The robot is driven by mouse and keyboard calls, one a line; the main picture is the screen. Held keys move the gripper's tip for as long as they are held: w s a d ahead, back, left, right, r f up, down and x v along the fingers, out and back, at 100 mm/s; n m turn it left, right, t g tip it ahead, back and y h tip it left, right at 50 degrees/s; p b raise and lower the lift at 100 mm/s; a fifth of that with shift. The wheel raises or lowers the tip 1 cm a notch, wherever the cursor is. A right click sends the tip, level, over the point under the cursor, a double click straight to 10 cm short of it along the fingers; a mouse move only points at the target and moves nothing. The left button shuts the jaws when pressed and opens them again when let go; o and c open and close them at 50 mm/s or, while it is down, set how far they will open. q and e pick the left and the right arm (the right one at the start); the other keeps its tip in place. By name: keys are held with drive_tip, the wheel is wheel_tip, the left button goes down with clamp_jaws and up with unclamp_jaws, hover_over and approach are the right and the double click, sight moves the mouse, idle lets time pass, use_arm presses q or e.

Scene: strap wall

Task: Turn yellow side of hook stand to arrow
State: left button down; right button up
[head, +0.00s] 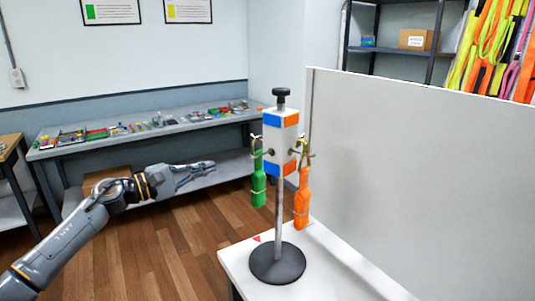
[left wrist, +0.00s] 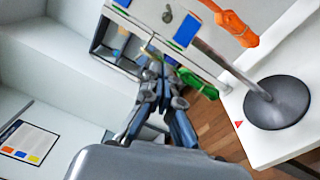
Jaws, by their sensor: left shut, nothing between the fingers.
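The hook stand (head: 281,150) stands upright on a white table, a square white head on a grey post with a round dark base (head: 277,264). In the head view its left face has blue bands and its right face orange bands; no yellow band shows. A green strap bundle (head: 258,180) hangs from the left hook and an orange one (head: 302,198) from the right hook. The red arrow (head: 257,239) lies on the table left of the base. My left gripper (head: 211,164) is shut and empty, left of the stand and apart from it; it also shows in the left wrist view (left wrist: 155,72).
A white partition (head: 420,170) rises behind and right of the stand. A long bench (head: 150,130) with small items is at the back left. Shelves and hanging straps are behind the partition.

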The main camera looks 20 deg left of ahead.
use_arm(q)
drive_tip(key=w+d+r+m+p, duration=0.1)
drive_tip(key=w+d+p, duration=0.5)
drive_tip(key=d+p, duration=0.3)
drive_tip(key=shift+w+r+p, duration=0.2)
drive_tip(key=shift+r+p, duration=0.1)
drive_tip(key=shift+p, duration=0.1)
drive_tip(key=shift+d, duration=0.1)
drive_tip(key=shift+f, duration=0.1)
